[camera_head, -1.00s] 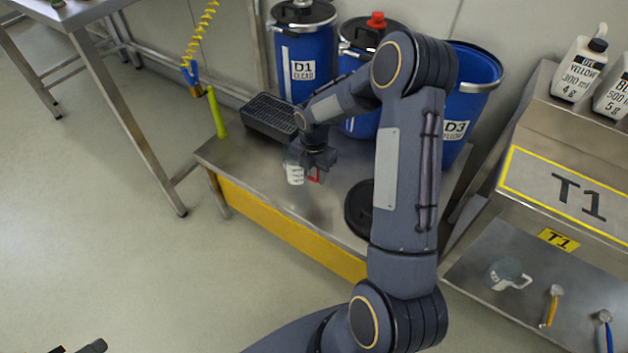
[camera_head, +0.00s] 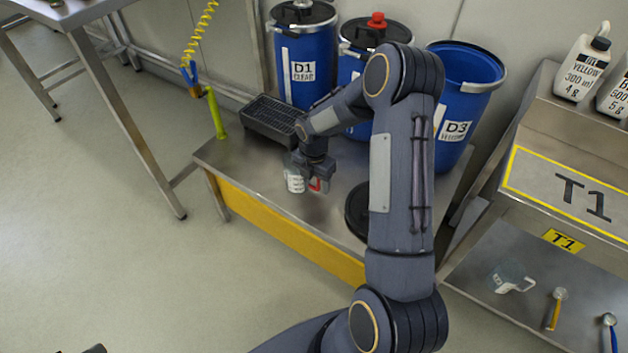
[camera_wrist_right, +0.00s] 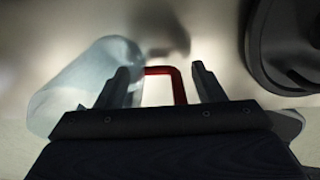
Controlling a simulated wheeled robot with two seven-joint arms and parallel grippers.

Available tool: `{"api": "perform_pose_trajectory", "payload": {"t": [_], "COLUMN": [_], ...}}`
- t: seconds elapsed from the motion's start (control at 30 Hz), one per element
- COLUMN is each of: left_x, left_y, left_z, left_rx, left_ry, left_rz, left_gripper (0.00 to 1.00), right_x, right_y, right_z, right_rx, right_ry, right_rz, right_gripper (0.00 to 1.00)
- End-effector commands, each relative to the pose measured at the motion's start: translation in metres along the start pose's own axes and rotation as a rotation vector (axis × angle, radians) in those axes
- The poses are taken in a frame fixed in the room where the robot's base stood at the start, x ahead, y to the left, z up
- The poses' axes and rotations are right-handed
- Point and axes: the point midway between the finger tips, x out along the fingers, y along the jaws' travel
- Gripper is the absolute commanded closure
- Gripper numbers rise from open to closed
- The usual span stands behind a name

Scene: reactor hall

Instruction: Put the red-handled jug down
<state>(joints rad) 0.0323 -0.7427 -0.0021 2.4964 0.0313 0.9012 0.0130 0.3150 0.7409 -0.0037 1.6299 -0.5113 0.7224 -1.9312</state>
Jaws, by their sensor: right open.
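The red-handled jug (camera_head: 295,181) is clear with white markings and is on the steel bench (camera_head: 270,210). In the right wrist view the jug (camera_wrist_right: 80,88) lies left of the fingers. Its red handle (camera_wrist_right: 181,88) is between the two fingers, with gaps on both sides. My right gripper (camera_head: 317,182) is open at the handle; its fingers (camera_wrist_right: 161,70) also show in the wrist view. The gripper hides part of the jug in the head view. A small dark part at the bottom left edge may be my left gripper (camera_head: 95,350); its jaws cannot be made out.
A black lid (camera_head: 358,208) lies right of the jug, and a dark grated tray (camera_head: 268,118) behind. Another jug (camera_head: 511,279) is on the T1 stand's lower shelf.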

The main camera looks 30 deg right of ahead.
Motion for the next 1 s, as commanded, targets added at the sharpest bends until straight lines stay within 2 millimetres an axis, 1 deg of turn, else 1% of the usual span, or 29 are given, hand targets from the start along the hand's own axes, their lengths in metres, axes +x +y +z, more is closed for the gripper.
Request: {"api": "perform_pose_trajectory", "payload": {"t": [0.17,0.27,0.37,0.6,0.7,0.8,0.93,0.97,1.0], "left_x": [-0.002,-0.005,-0.01,-0.024,-0.028,-0.03,-0.031,-0.032,-0.032], "left_y": [0.001,0.002,0.005,0.011,0.013,0.014,0.014,0.014,0.015], "left_z": [-0.001,-0.002,-0.005,-0.012,-0.014,-0.015,-0.016,-0.016,-0.016], "left_rx": [0.0,0.0,0.0,0.0,0.0,0.0,0.0,0.0,0.0], "left_ry": [0.0,0.0,0.0,0.0,0.0,0.0,0.0,0.0,0.0], "left_rz": [0.0,0.0,0.0,0.0,0.0,0.0,0.0,0.0,0.0], "left_gripper": [0.64,0.64,0.64,0.64,0.64,0.64,0.64,0.64,0.64], "right_x": [-0.003,-0.013,-0.031,-0.084,-0.102,-0.114,-0.125,-0.129,-0.137], "right_y": [0.0,0.0,0.001,0.001,0.001,0.001,-0.001,-0.001,-0.004], "right_z": [0.0,0.0,0.001,0.0,0.0,0.0,-0.001,-0.002,-0.004], "right_rx": [0.0,0.0,0.001,0.001,0.0,-0.001,0.009,0.025,0.059], "right_ry": [0.0,-0.001,-0.003,-0.002,-0.001,-0.001,-0.001,-0.001,-0.003], "right_rz": [0.0,0.001,0.003,0.003,0.003,0.002,0.003,0.007,0.017], "right_gripper": [0.38,0.38,0.38,0.38,0.38,0.38,0.38,0.38,0.38]}}
